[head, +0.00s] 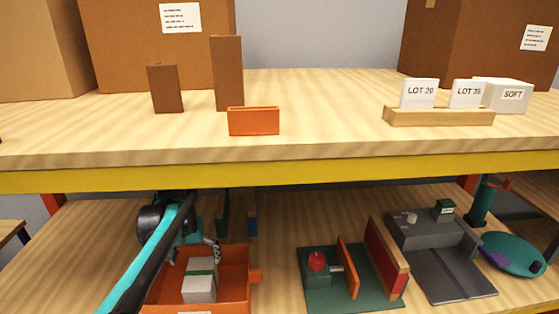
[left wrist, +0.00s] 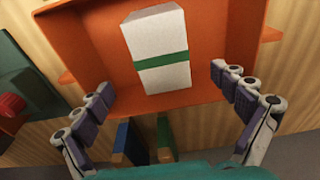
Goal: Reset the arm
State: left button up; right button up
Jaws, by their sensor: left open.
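A white block with a green band (head: 200,287) lies in the orange bin. It also shows in the left wrist view (left wrist: 160,75), beyond the fingertips and apart from them. Part of the bin is hidden by my left arm in the head view. My right gripper does not show.
The lower shelf also holds a green fixture with a red knob (head: 317,261), a grey machine (head: 430,232) and a teal disc (head: 515,255). The upper shelf, with a yellow edge (head: 300,172), carries an orange holder (head: 254,121), brown blocks (head: 228,73) and lot cards (head: 419,93).

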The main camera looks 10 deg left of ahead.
pick_arm(q)
jog(key=s+d+f+m+t, duration=0.2)
jog(key=s+d+t, duration=0.3)
jog(key=s+d, duration=1)
jog(key=s, duration=0.3)
jog(key=shift+m+t, duration=0.3)
jog(key=shift+t, duration=0.1)
